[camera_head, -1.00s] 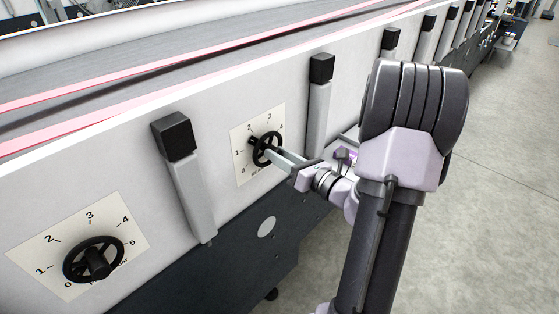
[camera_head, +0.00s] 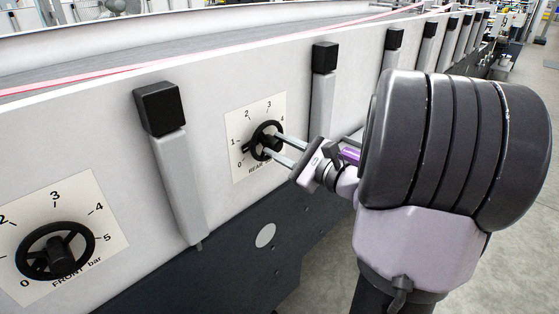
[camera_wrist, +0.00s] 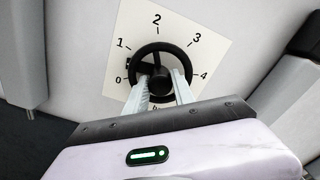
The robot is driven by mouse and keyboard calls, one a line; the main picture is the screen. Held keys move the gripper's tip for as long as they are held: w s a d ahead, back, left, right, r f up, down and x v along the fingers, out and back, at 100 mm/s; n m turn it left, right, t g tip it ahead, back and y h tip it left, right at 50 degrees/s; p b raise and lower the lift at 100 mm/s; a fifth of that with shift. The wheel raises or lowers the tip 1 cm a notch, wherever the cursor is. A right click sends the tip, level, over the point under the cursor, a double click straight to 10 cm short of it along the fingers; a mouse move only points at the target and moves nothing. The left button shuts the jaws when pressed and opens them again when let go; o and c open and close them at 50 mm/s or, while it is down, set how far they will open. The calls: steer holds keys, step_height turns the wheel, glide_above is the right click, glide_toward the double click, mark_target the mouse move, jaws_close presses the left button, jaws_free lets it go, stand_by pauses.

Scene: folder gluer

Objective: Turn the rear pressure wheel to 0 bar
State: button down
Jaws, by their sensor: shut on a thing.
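The rear pressure wheel (camera_head: 266,139) is a black spoked handwheel on a white dial plate marked from 0 upward, on the machine's pale side panel. It also shows in the wrist view (camera_wrist: 160,78), with its dial plate (camera_wrist: 208,22) behind it. My gripper (camera_head: 273,148) reaches in from the right. Its two pale fingers (camera_wrist: 162,90) sit on either side of the hub, shut on the wheel. The exact contact at the fingertips is partly hidden.
A similar front pressure wheel (camera_head: 57,252) on its own dial is at lower left. Upright grey posts with black caps (camera_head: 160,108) stick out on both sides of the rear dial. A dark lower panel (camera_head: 225,262) runs below. Open floor lies at the right.

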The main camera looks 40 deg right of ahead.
steer(key=n+b, duration=0.2)
steer(key=shift+f+n+b, duration=0.3)
steer(key=shift+r+n+b, duration=0.2)
steer(key=shift+n+b, duration=0.55)
steer(key=shift+n, duration=0.65)
steer(key=c, duration=1.1)
jaws_free()
steer(key=shift+o, duration=0.2)
steer(key=s+d+p, duration=0.1)
steer(key=s+p, duration=0.1)
steer(key=s, duration=1.5)
steer(key=shift+s+d+p, duration=0.15)
steer(key=shift+s+p, duration=0.05)
steer(key=shift+p, duration=0.2)
steer(key=shift+r, duration=0.1)
